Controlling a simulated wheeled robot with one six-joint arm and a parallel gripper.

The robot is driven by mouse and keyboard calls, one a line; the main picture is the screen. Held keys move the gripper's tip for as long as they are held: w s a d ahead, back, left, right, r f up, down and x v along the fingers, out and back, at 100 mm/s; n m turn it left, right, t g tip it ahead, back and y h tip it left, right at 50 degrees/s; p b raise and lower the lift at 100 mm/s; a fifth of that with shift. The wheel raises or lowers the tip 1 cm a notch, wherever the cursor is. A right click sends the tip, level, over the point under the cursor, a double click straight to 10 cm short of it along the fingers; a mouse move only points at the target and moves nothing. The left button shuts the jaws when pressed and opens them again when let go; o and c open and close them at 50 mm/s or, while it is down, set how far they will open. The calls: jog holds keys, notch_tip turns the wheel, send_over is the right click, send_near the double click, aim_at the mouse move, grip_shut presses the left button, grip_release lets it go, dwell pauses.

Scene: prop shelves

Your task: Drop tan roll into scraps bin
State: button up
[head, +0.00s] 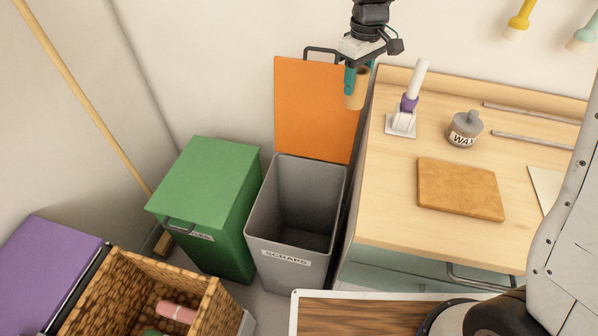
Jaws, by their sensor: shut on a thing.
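The tan roll (355,93) is held upright in my gripper (353,80). The gripper has teal fingers and is shut on the roll. It is at the top of the head view, and in the picture it overlaps the right part of the raised orange lid. The scraps bin (278,231) is grey, with a "SCRAPS" label on its front. Its orange lid (305,110) stands open at the back, and the inside looks empty where I can see it. In the picture the roll is above and to the right of the bin's opening.
A green bin (210,205) with its lid shut stands left of the scraps bin. A wooden workbench (390,205) stands to the right, holding a wax jar (464,130), a brown board (460,188) and a white-purple tool (409,103). A woven basket (205,310) is lower left.

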jog(key=s+a+f, duration=0.2)
jog(key=a+f, duration=0.1)
jog(key=f, duration=0.9)
jog(key=s+a+f+m, duration=0.1)
jog(key=a+f, duration=0.3)
jog(key=f, duration=0.8)
jog(key=s+a+f+m, duration=0.1)
jog(key=s+a+f, duration=0.3)
jog(key=f, duration=0.8)
jog(key=shift+f, duration=0.2)
jog(key=o, duration=1.1)
jog(key=shift+o, duration=0.2)
notch_tip(320, 180, up, 8)
